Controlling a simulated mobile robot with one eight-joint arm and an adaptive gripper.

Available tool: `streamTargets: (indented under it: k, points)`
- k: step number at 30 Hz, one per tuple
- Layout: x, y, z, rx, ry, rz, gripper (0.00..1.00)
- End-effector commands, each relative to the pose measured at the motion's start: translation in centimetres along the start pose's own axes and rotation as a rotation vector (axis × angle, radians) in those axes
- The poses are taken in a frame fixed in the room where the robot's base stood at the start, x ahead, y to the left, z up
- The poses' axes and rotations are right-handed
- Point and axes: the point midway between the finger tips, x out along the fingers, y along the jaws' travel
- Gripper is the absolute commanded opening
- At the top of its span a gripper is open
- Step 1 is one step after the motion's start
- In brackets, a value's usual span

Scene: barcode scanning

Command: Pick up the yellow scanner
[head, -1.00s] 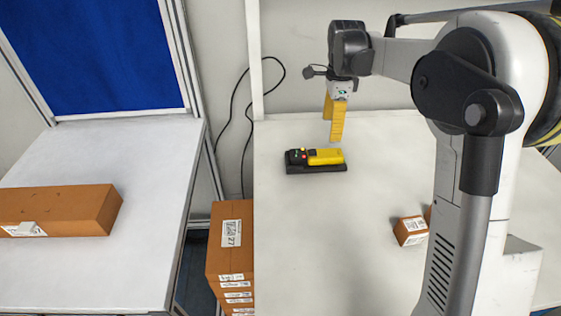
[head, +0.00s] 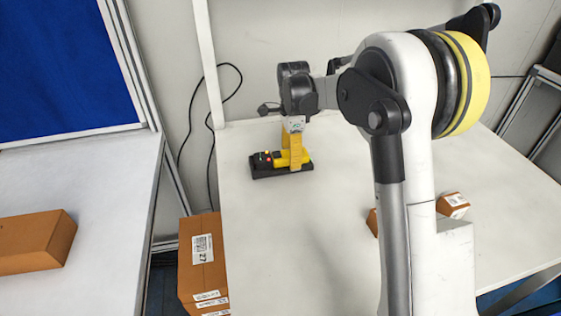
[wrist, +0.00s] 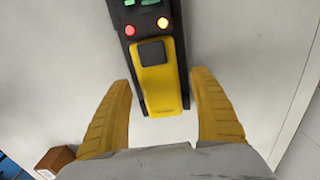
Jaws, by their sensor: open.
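The yellow scanner (head: 281,160) lies in its black holder (head: 262,172) near the back left of the right-hand table. In the wrist view the scanner (wrist: 159,82) lies ahead between the fingers, with a dark grey patch on its top. Red and yellow-orange lights show on the black holder (wrist: 181,60) beyond it. My gripper (head: 291,160) points down at the scanner, its yellow fingers overlapping it in the head view. In the wrist view my gripper (wrist: 165,95) is open and empty, one finger on each side of the scanner's near end, with gaps showing on both sides.
Small brown boxes (head: 453,205) stand on the right part of the table (head: 285,240). A long brown box (head: 30,242) lies on the left table (head: 105,205). A black cable hangs at the wall.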

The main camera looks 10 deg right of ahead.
Motion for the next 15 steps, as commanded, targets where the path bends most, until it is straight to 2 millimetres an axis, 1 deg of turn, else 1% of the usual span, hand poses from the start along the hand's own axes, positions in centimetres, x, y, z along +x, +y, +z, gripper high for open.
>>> streamTargets:
  k: [3,4,5,6,8,9,10,11,15]
  points:
    - [-0.13,0.0,0.0,0.0,0.0,0.0,0.72]
    - [-0.13,-0.01,0.0,0.0,0.0,0.0,0.7]
    - [-0.13,-0.01,0.0,0.0,0.0,0.0,0.61]
    - [-0.14,-0.01,0.0,0.0,0.0,0.0,0.49]
    - [-0.14,-0.01,0.0,0.0,0.0,0.0,0.3]
    - [-0.14,-0.01,0.0,0.0,0.0,0.0,0.18]
    - [-0.14,-0.01,0.0,0.0,0.0,0.0,0.09]
    - [-0.14,-0.01,0.0,0.0,0.0,0.0,0.06]
    - [-0.15,0.0,0.01,0.0,0.0,0.0,0.06]
